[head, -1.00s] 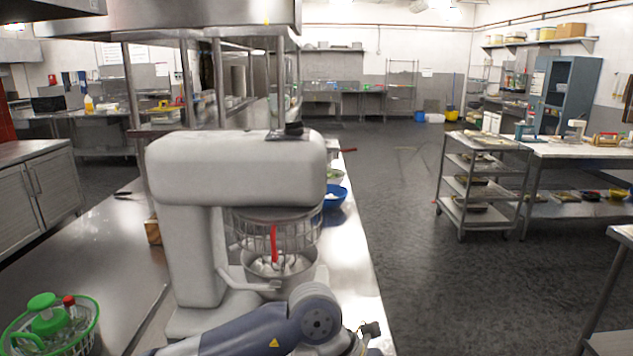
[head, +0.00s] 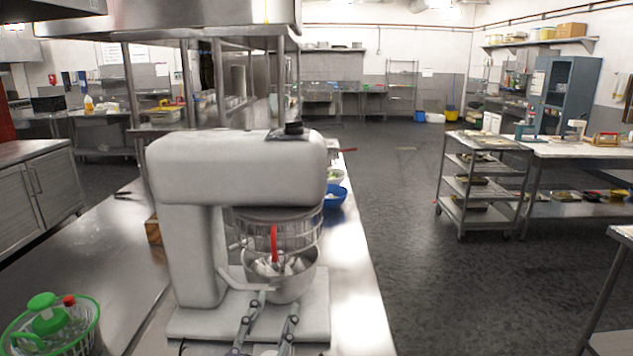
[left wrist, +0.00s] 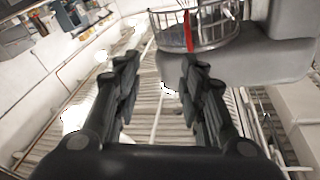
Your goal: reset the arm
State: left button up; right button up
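My left gripper (head: 273,308) shows at the bottom of the head view, just in front of the white stand mixer (head: 235,175). Its two dark fingers point toward the mixer and stand apart with nothing between them. The left wrist view shows the same open gripper (left wrist: 160,65). The mixer's metal bowl (head: 283,283), wire guard and red strip are beyond the fingertips; the guard (left wrist: 205,25) also shows at the top of the wrist view. My right gripper is not in view.
The mixer stands on a steel counter (head: 110,235). A green basket (head: 88,335) with bottles is at the lower left, and a blue bowl (head: 335,197) is behind the mixer. A shelved cart (head: 485,165) stands right. The floor (head: 410,250) between is clear.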

pick_arm(q)
jog(key=s+a+f+n+g+y, duration=0.35)
jog(key=a+f, duration=0.35)
jog(key=f, duration=0.5)
jog(key=s+a+f+g, duration=0.3)
jog(key=s+f+g, duration=0.4)
jog(key=s, duration=0.5)
jog(key=s+a+f+g, duration=0.3)
jog(key=s+f+g, duration=0.2)
jog(key=s+f, duration=0.6)
notch_tip(320, 180, down, 23)
jog(key=s+g, duration=0.1)
jog(key=s+a+f+g+b, duration=0.1)
jog(key=s+a+f, duration=0.2)
jog(key=s+f, duration=1.5)
jog(key=shift+f+y, duration=0.45)
jog(key=shift+f, duration=0.05)
jog(key=shift+g, duration=0.25)
